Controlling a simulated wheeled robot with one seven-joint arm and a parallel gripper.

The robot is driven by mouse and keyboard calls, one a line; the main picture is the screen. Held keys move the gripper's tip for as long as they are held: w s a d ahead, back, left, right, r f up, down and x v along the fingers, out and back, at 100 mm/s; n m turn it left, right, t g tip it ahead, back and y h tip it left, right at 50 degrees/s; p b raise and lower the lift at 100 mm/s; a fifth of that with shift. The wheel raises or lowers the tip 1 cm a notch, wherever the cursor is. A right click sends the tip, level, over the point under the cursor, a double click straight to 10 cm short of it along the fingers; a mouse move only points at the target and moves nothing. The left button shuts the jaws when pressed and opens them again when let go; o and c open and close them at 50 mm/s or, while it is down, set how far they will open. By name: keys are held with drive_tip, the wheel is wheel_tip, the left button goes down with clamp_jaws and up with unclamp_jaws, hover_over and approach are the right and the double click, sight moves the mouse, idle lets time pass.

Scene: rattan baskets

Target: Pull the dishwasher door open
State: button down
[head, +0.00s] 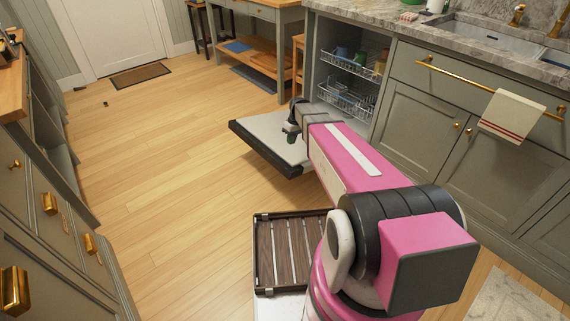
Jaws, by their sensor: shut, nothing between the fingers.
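The dishwasher door (258,128) is folded far down, close to level. Its pale inner face points up and its dark edge points left into the room. The dishwasher's racks (346,99) show in the opening, with several cups and dishes in them. My gripper (291,136) is small in the head view, above the door's inner face. It is shut and holds nothing. I cannot tell whether it touches the door. My pink arm hides the door's near right part and some of the opening.
Grey-green cabinets with a brass rail (480,86) and a hanging towel (510,115) stand at right under a stone counter. Drawers with brass handles (50,203) line the left. Wooden floor (165,170) between is clear. A wooden-topped table (262,12) stands beyond the door.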

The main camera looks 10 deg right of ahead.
sight(284, 166)
drive_tip(key=x, duration=1.4)
drive_tip(key=shift+w+a+f, duration=0.2)
drive_tip(key=shift+w, duration=0.2)
drive_tip(key=x, duration=1.2)
drive_tip(key=shift+f, duration=0.25)
drive_tip(key=shift+s, duration=0.1)
drive_tip(key=v, duration=0.4)
drive_tip(key=a+v, duration=0.1)
drive_tip(key=v, duration=0.4)
drive_tip(key=s+a+v, duration=0.1)
drive_tip(key=v, duration=0.4)
drive_tip(key=shift+r, duration=0.2)
drive_tip(key=s+d+r+m+h, duration=0.1)
drive_tip(key=s+d+r+m, duration=0.2)
drive_tip(key=s+r, duration=0.7)
drive_tip(key=s+d+r+m+t+h, duration=0.1)
drive_tip(key=s+d+r+m, duration=0.2)
drive_tip(key=s+d+r, duration=0.5)
wheel_tip(284, 166, up, 3)
drive_tip(key=shift+s+r+m, duration=0.1)
drive_tip(key=shift+s+m, duration=0.2)
drive_tip(key=shift+s, duration=0.75)
drive_tip(key=shift+d, duration=0.1)
